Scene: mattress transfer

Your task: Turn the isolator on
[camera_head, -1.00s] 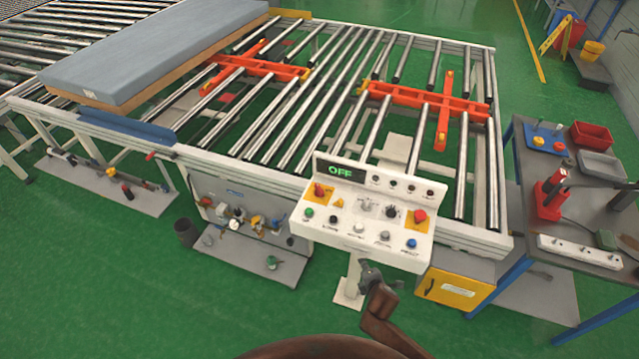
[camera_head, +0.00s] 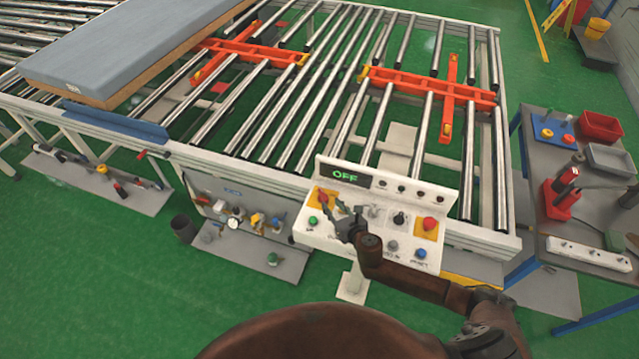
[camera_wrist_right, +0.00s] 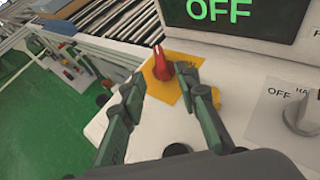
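The isolator is a red rotary knob (camera_head: 320,195) on a yellow plate at the upper left of the white control panel (camera_head: 437,229). Its pointer stands up toward the OFF display (camera_head: 347,174). My right gripper (camera_head: 332,208) is over the panel's left part, close to the knob and partly covering that area. In the right wrist view the gripper (camera_wrist_right: 166,80) is open, with a fingertip on each side of the red knob (camera_wrist_right: 162,64). Whether the fingers touch it cannot be told. The display (camera_wrist_right: 225,12) reads OFF there too. My left gripper is not in view.
A red button (camera_head: 429,224) on a yellow plate, a green button (camera_head: 313,220), a blue button (camera_head: 421,254) and black and grey controls share the panel. The roller conveyor with a mattress (camera_head: 130,50) lies behind. A tool table (camera_head: 545,225) stands at right.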

